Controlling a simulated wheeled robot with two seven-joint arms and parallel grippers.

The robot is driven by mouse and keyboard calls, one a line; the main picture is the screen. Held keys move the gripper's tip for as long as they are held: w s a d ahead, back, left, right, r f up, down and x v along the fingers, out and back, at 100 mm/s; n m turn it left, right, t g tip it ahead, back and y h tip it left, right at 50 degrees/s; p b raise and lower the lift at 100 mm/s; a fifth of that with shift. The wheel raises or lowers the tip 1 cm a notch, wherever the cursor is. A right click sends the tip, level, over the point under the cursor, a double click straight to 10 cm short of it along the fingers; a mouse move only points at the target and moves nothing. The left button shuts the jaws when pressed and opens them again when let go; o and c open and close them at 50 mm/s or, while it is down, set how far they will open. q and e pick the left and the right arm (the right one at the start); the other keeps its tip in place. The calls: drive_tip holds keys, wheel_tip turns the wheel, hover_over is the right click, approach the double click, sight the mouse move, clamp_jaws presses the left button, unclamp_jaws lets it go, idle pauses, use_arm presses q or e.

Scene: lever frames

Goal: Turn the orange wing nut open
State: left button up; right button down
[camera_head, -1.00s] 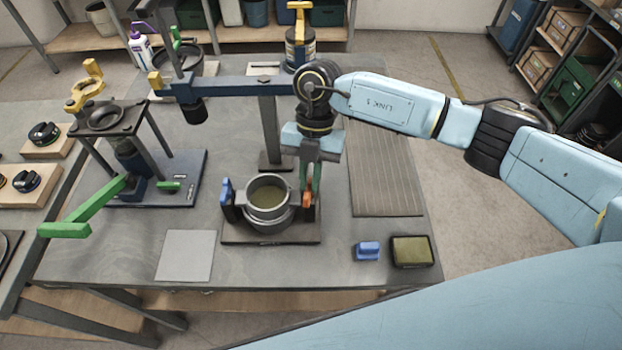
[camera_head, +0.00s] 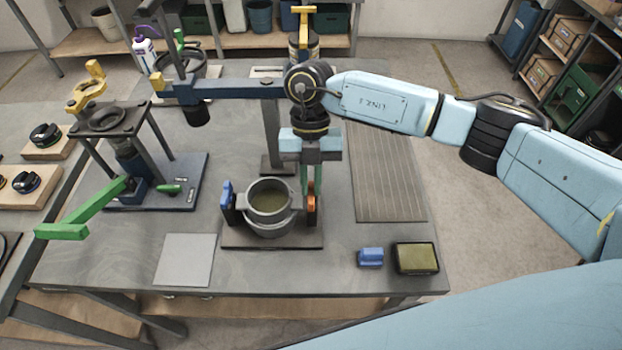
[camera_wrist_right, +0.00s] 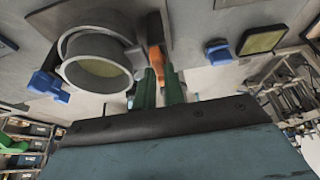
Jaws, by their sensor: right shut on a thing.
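The orange wing nut (camera_head: 311,203) sits on the right-hand post of a small stand (camera_head: 245,238) on the table. The stand holds a grey round pot (camera_head: 268,197) between two dark posts. A blue wing nut (camera_head: 227,190) is on the left post. My right gripper (camera_head: 312,190) points down from above with its green fingers shut on the orange wing nut. In the right wrist view the orange wing nut (camera_wrist_right: 156,60) shows at the tips of the green fingers, which partly hide it. My left gripper is not in view.
A blue block (camera_head: 370,257) and an olive-topped box (camera_head: 416,258) lie at the front right. A grey plate (camera_head: 184,260) lies front left. A stand with a green lever (camera_head: 90,208) is at the left, and a dark horizontal beam (camera_head: 236,88) is behind the pot.

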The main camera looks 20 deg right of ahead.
drive_tip(key=c, duration=1.5)
unclamp_jaws()
drive_tip(key=b+v, duration=0.1)
drive_tip(key=v, duration=1.2)
drive_tip(key=shift+w+r, duration=0.1)
drive_tip(key=shift+r, duration=0.05)
